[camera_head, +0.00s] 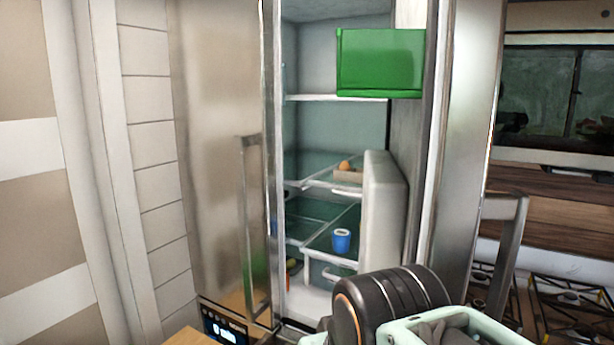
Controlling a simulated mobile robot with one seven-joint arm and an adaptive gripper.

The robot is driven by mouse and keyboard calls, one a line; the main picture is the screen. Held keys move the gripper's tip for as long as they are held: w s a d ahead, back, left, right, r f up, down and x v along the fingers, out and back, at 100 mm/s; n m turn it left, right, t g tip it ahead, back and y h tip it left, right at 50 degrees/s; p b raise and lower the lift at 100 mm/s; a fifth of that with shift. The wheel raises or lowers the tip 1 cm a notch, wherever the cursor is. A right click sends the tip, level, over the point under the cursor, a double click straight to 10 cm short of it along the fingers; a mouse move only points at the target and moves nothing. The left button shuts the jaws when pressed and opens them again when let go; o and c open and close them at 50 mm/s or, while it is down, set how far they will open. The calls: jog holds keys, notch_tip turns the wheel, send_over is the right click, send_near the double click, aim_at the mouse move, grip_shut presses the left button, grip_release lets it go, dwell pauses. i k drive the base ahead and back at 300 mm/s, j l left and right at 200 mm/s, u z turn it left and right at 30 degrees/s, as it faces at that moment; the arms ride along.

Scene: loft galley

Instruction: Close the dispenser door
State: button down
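A steel refrigerator stands in front of me. Its left door (222,150) shows its outer face and a long vertical handle (256,235). A dark dispenser panel with a lit blue display (222,329) shows low at this door's bottom; whether the door is shut or ajar I cannot tell. The right door (468,130) stands open, with its handle (508,250) on the far right and a white inner bin (385,212). Dark and mint parts of my arm show at the bottom right, in front of the refrigerator. I cannot make out my gripper's fingertips.
A green box (381,62) sits high in the opening, by the right door. Glass shelves hold a blue cup (341,240) and a small orange item (345,165). A panelled wall (150,150) is at left; a counter area with black racks (560,300) is at right.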

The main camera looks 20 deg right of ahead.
aim_at(437, 67)
jog(key=k+l+u, duration=0.15)
jog(key=k+l, duration=0.25)
jog(key=l+z, duration=0.2)
jog(key=l, duration=0.35)
jog(key=k+j+u, duration=0.1)
jog(key=k, duration=0.2)
jog(key=u, duration=0.25)
jog(key=k+j+u, duration=0.1)
jog(key=k+u, duration=0.15)
jog(key=k, duration=0.3)
jog(key=i+z, duration=0.35)
jog(key=i, duration=0.45)
